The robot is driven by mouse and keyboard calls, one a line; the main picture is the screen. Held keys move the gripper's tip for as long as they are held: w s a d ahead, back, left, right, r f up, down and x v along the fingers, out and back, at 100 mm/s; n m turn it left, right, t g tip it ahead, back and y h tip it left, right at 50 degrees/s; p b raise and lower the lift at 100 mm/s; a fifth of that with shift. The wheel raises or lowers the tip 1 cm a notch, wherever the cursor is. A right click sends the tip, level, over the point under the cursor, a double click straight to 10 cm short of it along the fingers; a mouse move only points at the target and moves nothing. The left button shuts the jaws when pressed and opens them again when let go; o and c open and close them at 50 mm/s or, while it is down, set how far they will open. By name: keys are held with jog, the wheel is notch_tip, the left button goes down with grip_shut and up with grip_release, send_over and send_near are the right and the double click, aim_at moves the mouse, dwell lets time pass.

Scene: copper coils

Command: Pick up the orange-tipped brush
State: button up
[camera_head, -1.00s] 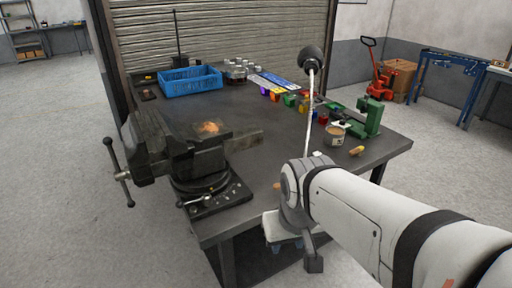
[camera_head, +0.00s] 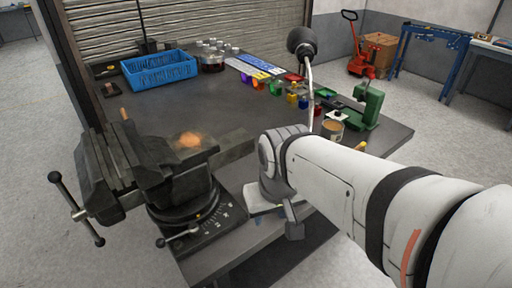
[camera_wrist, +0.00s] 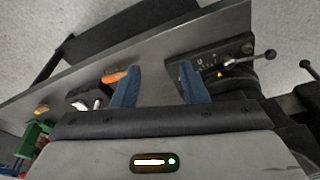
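My gripper (camera_wrist: 159,84) is open, its two blue fingers apart over the grey workbench, with nothing between them. In the wrist view a small orange-ended item (camera_wrist: 113,77), which looks like the orange-tipped brush, lies on the bench just left of the left finger. The finger hides part of it. In the head view my arm covers that part of the bench. A second yellow-orange item (camera_wrist: 42,110) lies further left; it shows in the head view (camera_head: 360,146) beside a can. Which one is a brush is hard to tell at this size.
A large vise (camera_head: 170,170) stands at the bench's front left; its base and handle lie right of my fingers in the wrist view. A lamp (camera_head: 301,41), a can (camera_head: 332,127), a green device (camera_head: 367,104), coloured pots and a blue crate (camera_head: 158,70) stand further back.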

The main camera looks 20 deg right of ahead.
jog(key=shift+o, duration=0.8)
jog(key=shift+w+d, duration=0.1)
jog(key=shift+w, duration=0.05)
jog(key=shift+o, duration=0.7)
jog(key=w+d+f+n+g+b, duration=0.1)
jog(key=w+d+f+n+b, duration=0.3)
jog(key=w+n, duration=0.6)
jog(key=shift+w+d+f+n, duration=0.45)
jog(key=shift+d+f, duration=0.3)
jog(key=shift+d, duration=0.45)
jog(key=w+d+f+n+b, duration=0.1)
jog(key=w+d+f+n, duration=0.2)
jog(key=d+f+n, duration=0.1)
jog(key=w+d+f+n+g+b, duration=0.1)
jog(key=w+d+f+n+b, duration=0.1)
jog(key=w+d+f+n, duration=0.2)
jog(key=shift+w+d+n+g, duration=0.1)
jog(key=shift+w+n+g, duration=0.2)
jog(key=shift+n, duration=0.35)
jog(key=shift+d+f, duration=0.15)
jog(key=shift+f, duration=0.1)
jog(key=shift+n, duration=0.3)
jog(key=f, duration=0.7)
jog(key=shift+w+a+f, duration=0.1)
jog(key=shift+a+f, duration=0.15)
jog(key=shift+a, duration=0.05)
jog(key=shift+c, duration=0.3)
jog(key=c, duration=1.1)
